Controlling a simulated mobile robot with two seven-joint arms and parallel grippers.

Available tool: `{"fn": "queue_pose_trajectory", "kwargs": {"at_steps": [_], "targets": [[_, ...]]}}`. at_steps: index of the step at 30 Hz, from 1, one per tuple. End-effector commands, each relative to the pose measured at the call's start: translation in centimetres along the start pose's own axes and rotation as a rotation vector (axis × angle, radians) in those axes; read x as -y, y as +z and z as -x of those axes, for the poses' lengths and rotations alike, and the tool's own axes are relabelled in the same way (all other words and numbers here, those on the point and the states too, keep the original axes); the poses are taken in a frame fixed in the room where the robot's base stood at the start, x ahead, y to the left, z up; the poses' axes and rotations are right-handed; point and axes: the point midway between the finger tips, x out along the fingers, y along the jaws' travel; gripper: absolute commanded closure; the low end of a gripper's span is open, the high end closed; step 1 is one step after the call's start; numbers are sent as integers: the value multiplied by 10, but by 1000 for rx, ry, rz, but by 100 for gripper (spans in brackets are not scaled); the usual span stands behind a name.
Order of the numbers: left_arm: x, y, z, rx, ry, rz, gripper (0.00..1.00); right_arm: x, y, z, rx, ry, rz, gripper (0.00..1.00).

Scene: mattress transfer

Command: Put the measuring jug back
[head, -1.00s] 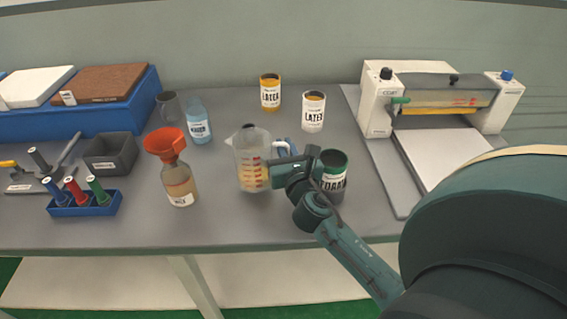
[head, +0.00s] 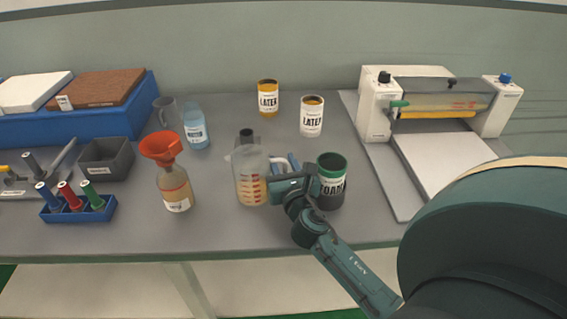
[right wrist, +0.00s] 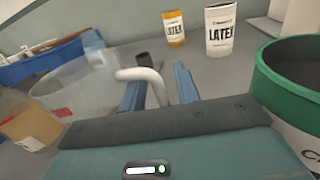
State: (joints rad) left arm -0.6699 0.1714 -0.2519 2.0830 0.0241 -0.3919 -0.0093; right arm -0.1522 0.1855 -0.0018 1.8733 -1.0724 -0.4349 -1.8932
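The measuring jug (head: 250,180) is clear with red-orange markings and stands upright near the middle of the table. Whether its base touches the table or hangs just above it I cannot tell. In the right wrist view the handle (right wrist: 152,77) passes between the two blue fingers (right wrist: 160,88), and the clear jug body (right wrist: 75,90) is to the left. My left gripper is not in view.
A green-rimmed foam can (head: 331,181) stands close right of my gripper. Two latex cans (head: 268,98) (head: 312,116) stand farther back. The table front left of the gripper is clear.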

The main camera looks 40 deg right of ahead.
Motion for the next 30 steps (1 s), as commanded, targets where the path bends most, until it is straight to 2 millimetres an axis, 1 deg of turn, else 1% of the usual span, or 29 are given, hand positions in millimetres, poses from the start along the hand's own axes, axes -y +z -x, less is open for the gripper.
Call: {"fn": "queue_pose_trajectory", "kwargs": {"at_steps": [8, 11, 18, 21, 25, 30], "targets": [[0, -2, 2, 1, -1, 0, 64, 0, 4, 2, -1, 0, 0, 68], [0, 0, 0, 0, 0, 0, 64, 0, 1, 16, -3, 0, 0, 68], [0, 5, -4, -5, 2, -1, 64, 0, 0, 69, -3, 1, -1, 68], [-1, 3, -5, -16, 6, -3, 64, 0, 0, 89, -3, -1, -2, 68], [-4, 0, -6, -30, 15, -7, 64, 0, 1, 108, -2, 0, 0, 68], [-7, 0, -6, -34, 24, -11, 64, 0, 3, 119, 0, 0, -1, 68]]}}
